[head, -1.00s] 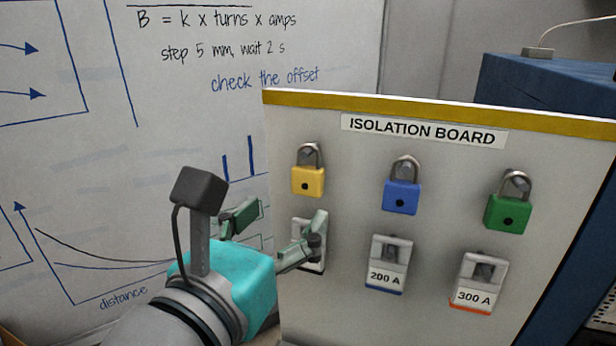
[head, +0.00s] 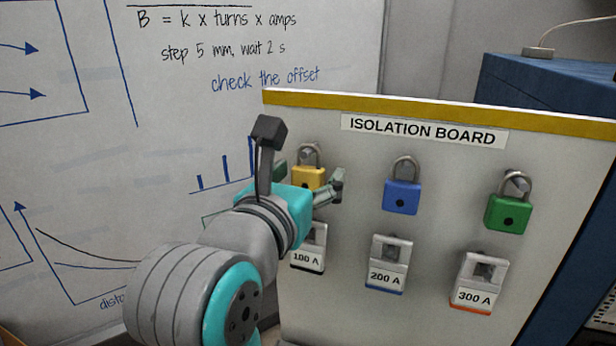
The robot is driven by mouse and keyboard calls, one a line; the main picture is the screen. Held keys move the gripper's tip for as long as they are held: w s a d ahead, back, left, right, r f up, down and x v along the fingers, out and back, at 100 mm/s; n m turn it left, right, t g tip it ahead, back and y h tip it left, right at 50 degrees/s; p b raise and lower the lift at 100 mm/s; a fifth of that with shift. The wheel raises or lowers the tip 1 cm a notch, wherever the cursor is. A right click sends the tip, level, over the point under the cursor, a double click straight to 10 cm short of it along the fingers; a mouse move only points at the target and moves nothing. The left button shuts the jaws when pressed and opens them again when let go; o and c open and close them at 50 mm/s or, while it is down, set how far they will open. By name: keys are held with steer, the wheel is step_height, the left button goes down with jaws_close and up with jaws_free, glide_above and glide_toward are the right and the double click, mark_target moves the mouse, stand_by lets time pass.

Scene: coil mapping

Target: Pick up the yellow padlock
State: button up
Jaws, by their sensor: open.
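The yellow padlock (head: 309,178) hangs by its grey shackle from a peg at the upper left of the isolation board (head: 440,240). My gripper (head: 308,183) is open in front of the board at the padlock's height. One finger shows to the right of the padlock and part of the other to its left. The gripper's turquoise body hides the padlock's lower part. I cannot tell whether the fingers touch it.
A blue padlock (head: 402,196) and a green padlock (head: 508,212) hang to the right. Below are holders marked 100 A (head: 308,259), 200 A (head: 386,278) and 300 A (head: 473,297). A whiteboard (head: 200,120) stands behind at left, and a blue cabinet (head: 545,85) at right.

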steer(key=shift+w+d, duration=0.15)
steer(key=shift+w, duration=0.25)
steer(key=c, duration=1.3)
